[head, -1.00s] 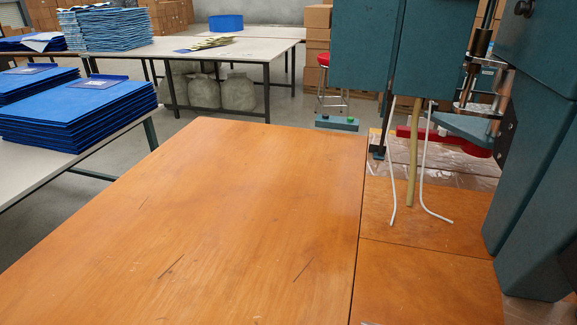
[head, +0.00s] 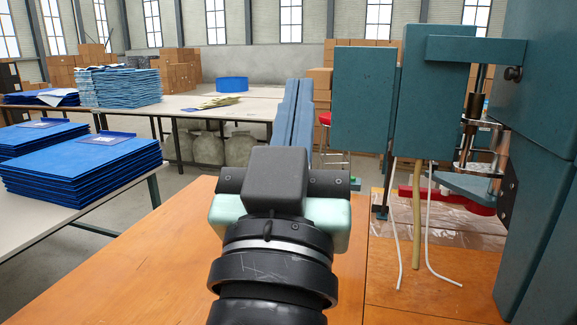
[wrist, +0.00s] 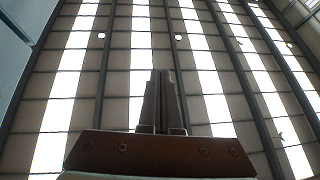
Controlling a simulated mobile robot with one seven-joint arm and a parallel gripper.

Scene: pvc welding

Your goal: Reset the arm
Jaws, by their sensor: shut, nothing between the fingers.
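My gripper (head: 298,84) stands in the lower middle of the head view, its two long fingers pointing up and side by side. Its black and pale green body hides part of the wooden table behind it. In the wrist view, the fingers of my gripper (wrist: 163,75) are together with nothing between them, set against the ceiling. The gripper is empty and appears clear of everything around it.
A wooden table (head: 130,270) lies below. The teal welding machine (head: 375,100) stands to the right, with hanging hoses (head: 416,215). Stacks of blue sheets (head: 85,170) lie on a table at the left. Boxes and more tables are behind.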

